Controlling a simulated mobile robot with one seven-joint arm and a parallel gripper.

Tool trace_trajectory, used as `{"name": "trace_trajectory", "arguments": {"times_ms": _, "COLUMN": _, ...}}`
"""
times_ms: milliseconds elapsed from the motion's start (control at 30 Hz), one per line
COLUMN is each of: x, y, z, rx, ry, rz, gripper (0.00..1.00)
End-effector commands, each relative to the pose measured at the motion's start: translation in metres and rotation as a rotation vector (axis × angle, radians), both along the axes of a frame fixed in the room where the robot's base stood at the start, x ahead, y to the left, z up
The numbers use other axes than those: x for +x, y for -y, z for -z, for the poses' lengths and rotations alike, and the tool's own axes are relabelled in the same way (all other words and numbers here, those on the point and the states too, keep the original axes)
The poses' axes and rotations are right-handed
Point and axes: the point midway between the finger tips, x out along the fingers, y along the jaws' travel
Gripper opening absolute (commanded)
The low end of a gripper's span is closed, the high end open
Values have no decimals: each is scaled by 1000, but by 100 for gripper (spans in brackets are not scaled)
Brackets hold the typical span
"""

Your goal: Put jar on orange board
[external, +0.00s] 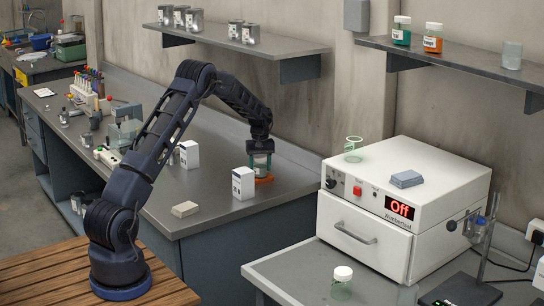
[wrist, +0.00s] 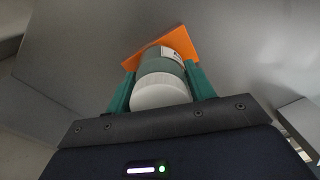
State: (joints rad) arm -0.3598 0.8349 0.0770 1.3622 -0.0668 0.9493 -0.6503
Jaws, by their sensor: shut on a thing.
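My gripper (external: 260,160) is at the far side of the long grey bench, pointing down, with its green fingers closed on either side of a jar (external: 259,171). In the wrist view the jar (wrist: 162,66) has a white lid and a grey-green body with a pale label, and sits between the two fingers (wrist: 160,88). The orange board (external: 265,180) lies on the bench directly under the jar, and its corners (wrist: 185,42) show beyond the jar's base in the wrist view. The jar's base is at or just above the board; I cannot tell whether they touch.
A white box (external: 243,183) stands just left of the board, and another white box (external: 189,154) farther left. A beige block (external: 185,209) lies near the front edge. The white oven (external: 405,215) stands on the right bench, with another white-lidded jar (external: 342,283) before it.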

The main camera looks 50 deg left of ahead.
Motion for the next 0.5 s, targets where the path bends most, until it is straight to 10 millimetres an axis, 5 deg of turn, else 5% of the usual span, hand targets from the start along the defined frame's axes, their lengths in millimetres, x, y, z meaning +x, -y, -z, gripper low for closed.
{"name": "trace_trajectory", "arguments": {"times_ms": 133, "x": 0, "y": 0, "z": 3, "rx": 0, "ry": 0, "rz": 0, "gripper": 27}}
{"name": "trace_trajectory", "arguments": {"times_ms": 167, "x": 0, "y": 0, "z": 3, "rx": 0, "ry": 0, "rz": 0, "gripper": 56}}
{"name": "trace_trajectory", "arguments": {"times_ms": 267, "x": 0, "y": 0, "z": 3, "rx": 0, "ry": 0, "rz": 0, "gripper": 75}}
{"name": "trace_trajectory", "arguments": {"times_ms": 500, "x": 0, "y": 0, "z": 3, "rx": 0, "ry": 0, "rz": 0, "gripper": 75}}
